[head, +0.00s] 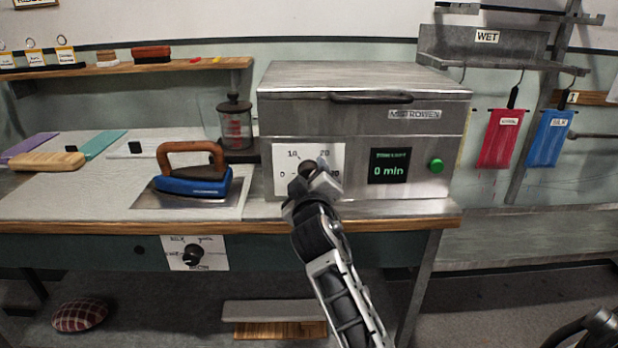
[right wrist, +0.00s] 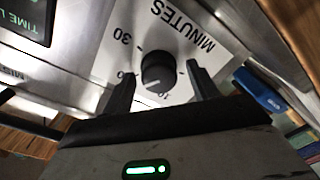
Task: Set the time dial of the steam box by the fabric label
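The metal steam box (head: 300,110) stands on the bench with its lid shut. Its display (head: 389,166) reads 0 min. The dark time dial sits on a white plate (head: 282,158) marked in minutes. My right gripper (head: 313,180) is in front of it and partly hides it. In the right wrist view the round dial (right wrist: 158,72) lies between the open fingertips (right wrist: 160,82), with gaps on both sides. A red fabric (head: 502,140) and a blue fabric (head: 549,140) hang at right with pale labels; the blue one seems to read SILK.
A green button (head: 436,165) is right of the display. A blue iron (head: 193,185) stands on the bench left of the box, near a glass jar (head: 235,122). Another knob (head: 193,255) is on the bench front. A shelf marked WET (head: 487,37) is above the fabrics.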

